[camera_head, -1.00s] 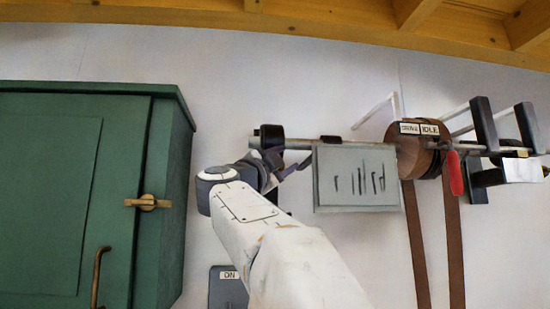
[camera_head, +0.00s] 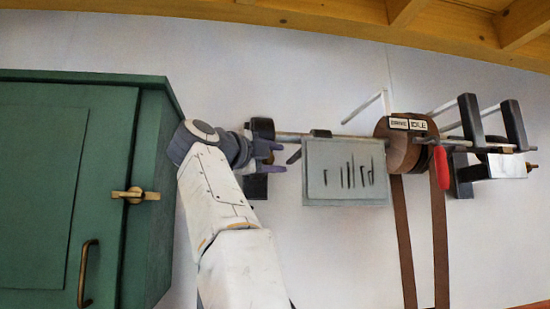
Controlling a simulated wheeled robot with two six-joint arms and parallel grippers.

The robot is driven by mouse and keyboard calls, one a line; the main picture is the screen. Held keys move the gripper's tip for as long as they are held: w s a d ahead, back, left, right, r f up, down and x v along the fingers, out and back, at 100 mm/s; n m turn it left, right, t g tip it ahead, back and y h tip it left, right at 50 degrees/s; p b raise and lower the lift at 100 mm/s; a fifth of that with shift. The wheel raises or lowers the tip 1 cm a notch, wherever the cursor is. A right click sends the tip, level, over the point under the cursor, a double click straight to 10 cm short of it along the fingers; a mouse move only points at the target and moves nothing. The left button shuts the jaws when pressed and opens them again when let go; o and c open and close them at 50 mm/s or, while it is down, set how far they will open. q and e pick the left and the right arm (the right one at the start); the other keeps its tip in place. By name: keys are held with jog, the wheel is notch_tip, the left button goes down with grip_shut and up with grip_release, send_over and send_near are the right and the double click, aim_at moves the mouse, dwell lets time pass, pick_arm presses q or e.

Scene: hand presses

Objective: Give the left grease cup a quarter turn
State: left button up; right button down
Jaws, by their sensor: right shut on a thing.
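My right gripper (camera_head: 272,157) is at the left end of the line shaft (camera_head: 293,136), by the black bearing (camera_head: 262,128). Its grey fingers point right, just below the shaft. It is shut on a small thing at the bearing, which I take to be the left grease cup. The cup itself is hidden by the fingers and wrist, so I cannot tell how it is turned. My left gripper is not in view.
A grey plate (camera_head: 345,201) with dark marks hangs just right of the gripper. Further right are a wooden pulley (camera_head: 397,156) with brown belts, a red handle (camera_head: 441,167) and black brackets. A green cabinet (camera_head: 110,190) stands close at left. Wooden beams run above.

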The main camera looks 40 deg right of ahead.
dwell(0.5)
jog(key=shift+c, duration=1.6)
grip_release()
jog(key=shift+s+a+f, duration=0.1)
jog(key=shift+a, duration=0.4)
jog(key=b+v, duration=0.1)
jog(key=v, duration=0.8)
jog(key=shift+a+b, duration=0.2)
jog(key=shift+b, duration=0.1)
